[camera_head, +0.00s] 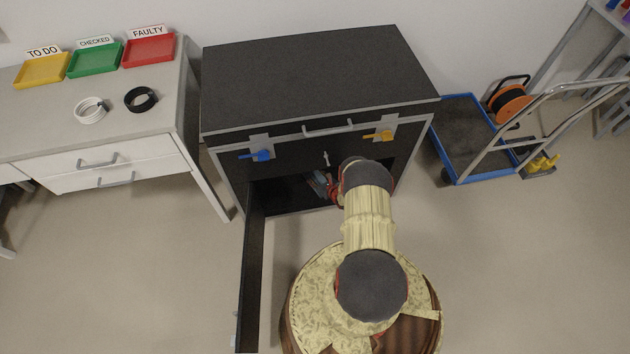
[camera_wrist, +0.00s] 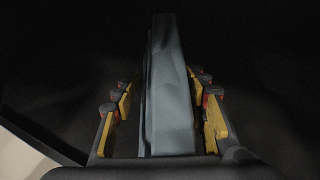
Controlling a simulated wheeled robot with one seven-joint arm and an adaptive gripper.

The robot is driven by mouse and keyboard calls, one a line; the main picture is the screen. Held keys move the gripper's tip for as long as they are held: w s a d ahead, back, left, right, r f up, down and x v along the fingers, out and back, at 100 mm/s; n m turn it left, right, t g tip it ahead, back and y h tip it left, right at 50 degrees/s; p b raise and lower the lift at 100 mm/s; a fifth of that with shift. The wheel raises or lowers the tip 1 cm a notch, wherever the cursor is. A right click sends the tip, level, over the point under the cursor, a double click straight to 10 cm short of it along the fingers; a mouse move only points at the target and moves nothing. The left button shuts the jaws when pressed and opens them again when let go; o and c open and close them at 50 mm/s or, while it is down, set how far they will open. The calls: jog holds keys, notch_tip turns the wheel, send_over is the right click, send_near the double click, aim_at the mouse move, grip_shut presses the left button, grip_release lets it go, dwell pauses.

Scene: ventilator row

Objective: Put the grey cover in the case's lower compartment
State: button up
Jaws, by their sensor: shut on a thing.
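The black case (camera_head: 310,80) stands against the wall. Its lower compartment (camera_head: 280,195) is open at the front, with the door (camera_head: 251,265) swung out on the left side. My arm reaches into the compartment's opening. My gripper (camera_wrist: 165,112) is shut on the grey cover (camera_wrist: 170,60), which sits upright between the yellow finger pads in the wrist view. A small part of the cover (camera_head: 317,184) shows inside the dark opening in the head view. My arm hides the right part of the opening. I cannot tell whether the cover touches the compartment floor.
A desk (camera_head: 60,125) with yellow, green and red trays stands left. A blue-edged trolley (camera_head: 455,135) stands right. The floor in front is clear apart from the door.

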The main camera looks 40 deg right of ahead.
jog(key=shift+f, duration=0.75)
jog(key=shift+r, duration=0.1)
jog(key=o, duration=1.4)
jog(key=p+v, duration=0.4)
jog(key=v, duration=0.8)
jog(key=shift+p, duration=0.35)
